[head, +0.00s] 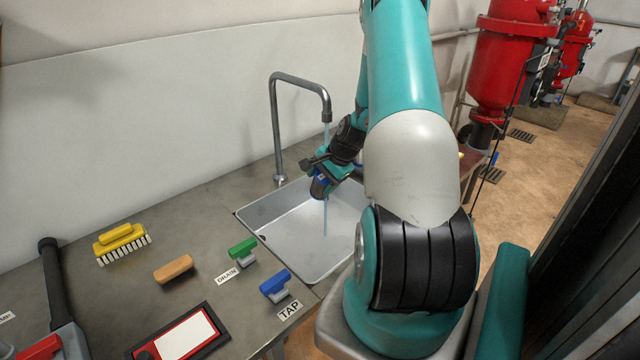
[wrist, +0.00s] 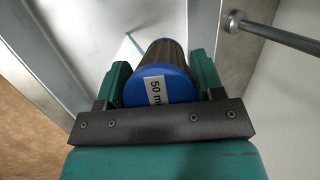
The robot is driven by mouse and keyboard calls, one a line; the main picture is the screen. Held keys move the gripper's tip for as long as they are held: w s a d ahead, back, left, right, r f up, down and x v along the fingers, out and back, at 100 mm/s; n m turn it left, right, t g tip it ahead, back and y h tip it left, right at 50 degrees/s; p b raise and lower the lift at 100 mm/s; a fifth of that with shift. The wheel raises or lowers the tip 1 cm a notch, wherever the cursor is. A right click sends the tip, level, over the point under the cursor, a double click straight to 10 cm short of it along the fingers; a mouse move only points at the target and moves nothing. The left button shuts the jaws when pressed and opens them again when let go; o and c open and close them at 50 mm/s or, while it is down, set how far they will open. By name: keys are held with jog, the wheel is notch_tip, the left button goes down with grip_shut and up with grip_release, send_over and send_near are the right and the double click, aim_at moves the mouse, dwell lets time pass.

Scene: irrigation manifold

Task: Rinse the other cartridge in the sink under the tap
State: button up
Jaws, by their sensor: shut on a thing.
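My gripper (head: 322,184) is over the sink (head: 275,214) in the head view, close to the tap (head: 300,82). In the wrist view my gripper (wrist: 165,90) is shut on a cartridge (wrist: 168,60) with a dark body and a blue end cap. A white label on the cap starts with "50 m"; the rest is cut off. A thin stream of water (head: 325,215) runs from the tap spout down into the sink. The stream also shows just beyond the cartridge in the wrist view (wrist: 133,44). I cannot tell whether it touches the cartridge.
On the counter stand a blue handle (head: 275,283) by the TAP label and a green handle (head: 243,248) by the DRAIN label. A yellow brush (head: 120,238), an orange-brown block (head: 173,269) and a red-edged board (head: 185,335) lie left of them. Red filter vessels (head: 505,65) stand at the right.

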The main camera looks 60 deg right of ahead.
jog(key=shift+s+d, duration=0.2)
jog(key=shift+d, duration=0.05)
jog(key=shift+a, duration=0.1)
jog(key=shift+w+a, duration=0.35)
jog(key=shift+w, duration=0.05)
jog(key=shift+s+d, duration=0.1)
jog(key=shift+s, duration=0.05)
jog(key=shift+s+d, duration=0.3)
jog(key=shift+d, duration=0.05)
jog(key=shift+w+a, duration=0.1)
dwell(0.4)
jog(key=shift+w+a+p, duration=0.35)
